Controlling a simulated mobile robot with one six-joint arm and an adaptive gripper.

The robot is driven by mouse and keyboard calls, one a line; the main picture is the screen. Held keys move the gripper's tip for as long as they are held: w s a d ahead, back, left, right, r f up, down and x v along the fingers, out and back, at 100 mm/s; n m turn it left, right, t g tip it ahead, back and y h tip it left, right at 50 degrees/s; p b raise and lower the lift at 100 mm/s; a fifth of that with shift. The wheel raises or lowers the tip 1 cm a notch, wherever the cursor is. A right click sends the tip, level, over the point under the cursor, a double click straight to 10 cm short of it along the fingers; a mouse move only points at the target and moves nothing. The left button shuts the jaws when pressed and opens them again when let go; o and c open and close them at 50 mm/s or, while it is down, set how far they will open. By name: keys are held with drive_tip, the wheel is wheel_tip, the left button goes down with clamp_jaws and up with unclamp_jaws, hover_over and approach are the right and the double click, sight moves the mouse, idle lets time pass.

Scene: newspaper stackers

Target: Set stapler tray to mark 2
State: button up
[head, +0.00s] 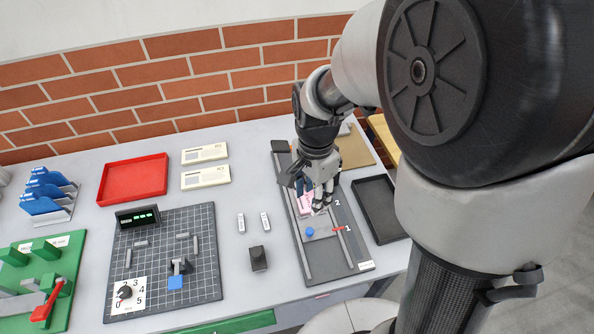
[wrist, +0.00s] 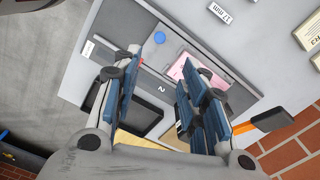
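The stapler tray (head: 321,235) is a grey plate on a long dark board (head: 357,238), with a blue knob (head: 310,231) and a red pointer (head: 341,228). The pointer sits nearer the front edge than the printed mark 2 (head: 337,203), which also shows in the wrist view (wrist: 161,89). A pink pad (head: 305,201) lies behind the knob. My gripper (head: 320,208) is over the board beside the pink pad, behind the knob. In the wrist view its fingers (wrist: 168,82) are apart with nothing held; the right finger partly covers the pink pad (wrist: 183,70).
A black tray (head: 381,207) is right of the board. A dark block (head: 258,258) and two small light pieces stand to its left. A gridded board (head: 200,245), a red tray (head: 133,180) and a green fixture (head: 45,280) are farther left. A brick wall is behind.

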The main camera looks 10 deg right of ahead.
sight(310, 230)
wheel_tip(310, 230, down, 16)
drive_tip(key=b, duration=0.4)
drive_tip(key=shift+r+b, duration=0.15)
drive_tip(key=shift+b, duration=0.15)
clamp_jaws()
idle(0.4)
